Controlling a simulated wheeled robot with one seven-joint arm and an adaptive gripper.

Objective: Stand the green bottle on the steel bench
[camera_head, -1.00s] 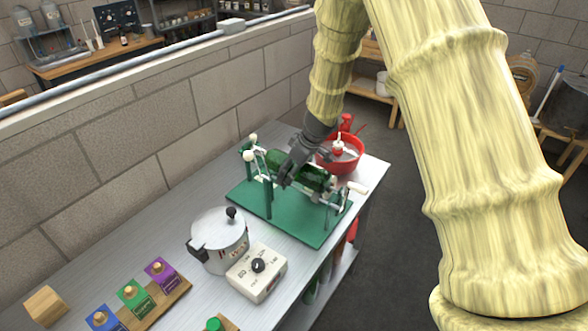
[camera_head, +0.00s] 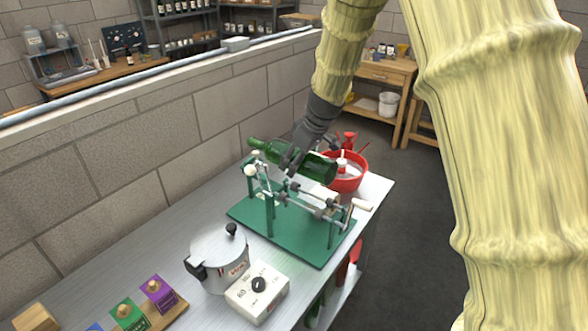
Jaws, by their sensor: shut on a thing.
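The green bottle (camera_head: 320,168) lies roughly level, its neck to the left and its base to the right. My gripper (camera_head: 296,162) is shut around the middle of the bottle and hides part of it. The bottle is above the rollers of a green bottle-cutting stand (camera_head: 292,228) and looks clear of them. The stand is on the steel bench (camera_head: 168,252), whose brushed top runs along the block wall.
A red bowl (camera_head: 345,184) stands close behind the bottle's base end. A lidded steel pot (camera_head: 220,262), a white dial box (camera_head: 257,291) and coloured blocks on a wooden strip (camera_head: 168,310) take up the near bench. Bare steel shows along the wall.

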